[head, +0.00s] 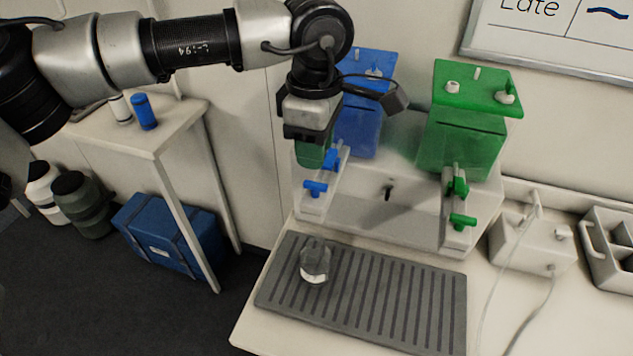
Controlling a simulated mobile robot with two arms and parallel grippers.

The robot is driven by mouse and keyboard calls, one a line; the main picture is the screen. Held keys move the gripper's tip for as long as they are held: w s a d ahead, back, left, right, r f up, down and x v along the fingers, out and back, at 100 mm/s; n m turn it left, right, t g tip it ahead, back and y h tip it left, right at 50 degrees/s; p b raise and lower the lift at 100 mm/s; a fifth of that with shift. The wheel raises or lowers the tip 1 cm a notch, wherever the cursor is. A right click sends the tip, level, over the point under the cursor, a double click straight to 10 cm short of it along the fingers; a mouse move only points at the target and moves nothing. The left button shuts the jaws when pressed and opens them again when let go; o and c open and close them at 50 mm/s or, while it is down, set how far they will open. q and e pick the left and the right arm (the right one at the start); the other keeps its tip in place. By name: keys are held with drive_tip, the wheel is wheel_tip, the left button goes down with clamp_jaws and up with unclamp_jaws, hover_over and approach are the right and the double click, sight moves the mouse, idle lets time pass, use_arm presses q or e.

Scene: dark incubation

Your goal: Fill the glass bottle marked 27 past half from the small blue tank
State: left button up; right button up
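A small clear glass bottle (316,262) stands upright on the grey ribbed mat (395,302), below the blue taps. A pale patch shows low on it; I cannot read a number or make out a liquid level. The blue tank (364,128) stands at the back on a white stand, partly hidden by my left arm. Two blue tap handles, an upper one (331,158) and a lower one (315,188), are in front of it. My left gripper (312,160) points down just left of the upper handle. Its greenish fingertip area is too unclear to show the opening. My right gripper is out of view.
A green tank (460,145) with green taps (461,220) stands right of the blue one. A white box (532,240) with cords and a divided tray (606,262) are at right. A side table (165,122) holds small bottles at left.

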sight(315, 184)
use_arm(q)
drive_tip(key=shift+f+b, duration=3.35)
drive_tip(key=shift+f, duration=0.85)
drive_tip(key=shift+r, duration=0.15)
drive_tip(key=shift+r, duration=0.15)
drive_tip(key=shift+r+p, duration=0.65)
drive_tip(key=shift+r, duration=0.25)
drive_tip(key=shift+r, duration=0.15)
clamp_jaws()
drive_tip(key=c, duration=0.7)
unclamp_jaws()
drive_tip(key=shift+o, duration=0.2)
